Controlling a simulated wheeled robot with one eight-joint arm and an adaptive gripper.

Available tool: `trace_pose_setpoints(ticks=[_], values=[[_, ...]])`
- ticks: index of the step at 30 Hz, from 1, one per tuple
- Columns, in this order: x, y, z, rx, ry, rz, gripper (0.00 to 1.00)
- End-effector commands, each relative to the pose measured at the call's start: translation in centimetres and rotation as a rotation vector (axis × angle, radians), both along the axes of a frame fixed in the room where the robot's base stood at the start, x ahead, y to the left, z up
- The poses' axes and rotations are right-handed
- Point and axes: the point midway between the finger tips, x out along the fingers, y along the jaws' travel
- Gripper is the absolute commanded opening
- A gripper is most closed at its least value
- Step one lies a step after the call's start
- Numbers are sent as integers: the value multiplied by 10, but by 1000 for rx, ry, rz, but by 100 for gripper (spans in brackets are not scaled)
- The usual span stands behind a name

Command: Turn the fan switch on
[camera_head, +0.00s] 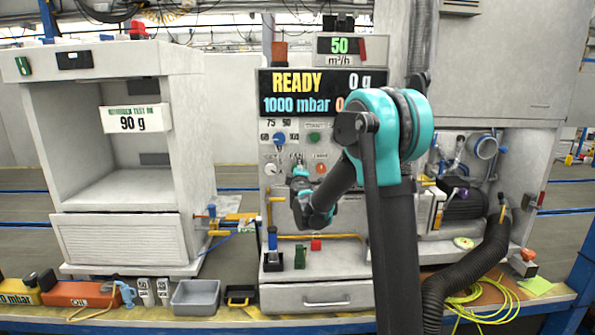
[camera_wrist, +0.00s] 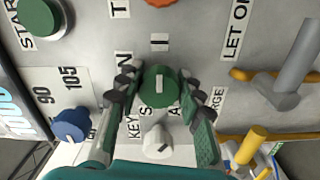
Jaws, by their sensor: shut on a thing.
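The fan switch is a round green knob (camera_wrist: 158,86) with a white bar, on the grey control panel (camera_head: 345,165). In the wrist view its bar lines up with the "I" mark above it. My gripper (camera_wrist: 160,82) has a finger on each side of the knob and is shut on it. In the head view my gripper (camera_head: 301,183) is at the panel below the "FAN" label and hides the switch. The label beside the knob in the wrist view is partly covered by a finger.
Close around are a white knob (camera_wrist: 157,138), a blue knob (camera_wrist: 70,125), a green START button (camera_wrist: 40,17) and an orange button (camera_head: 320,168). A grey lever (camera_wrist: 295,70) and a yellow handle (camera_wrist: 250,145) stick out to the right in the wrist view.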

Motion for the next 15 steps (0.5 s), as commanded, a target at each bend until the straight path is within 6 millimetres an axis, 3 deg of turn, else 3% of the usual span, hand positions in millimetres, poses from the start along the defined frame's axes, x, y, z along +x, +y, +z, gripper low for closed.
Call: trace_pose_setpoints(ticks=[13, 14, 15], values=[[-1, -1, -1, 10, 0, -2, 8], [-1, -1, -1, 10, 0, -2, 40], [-1, -1, -1, 10, 0, -1, 45]])
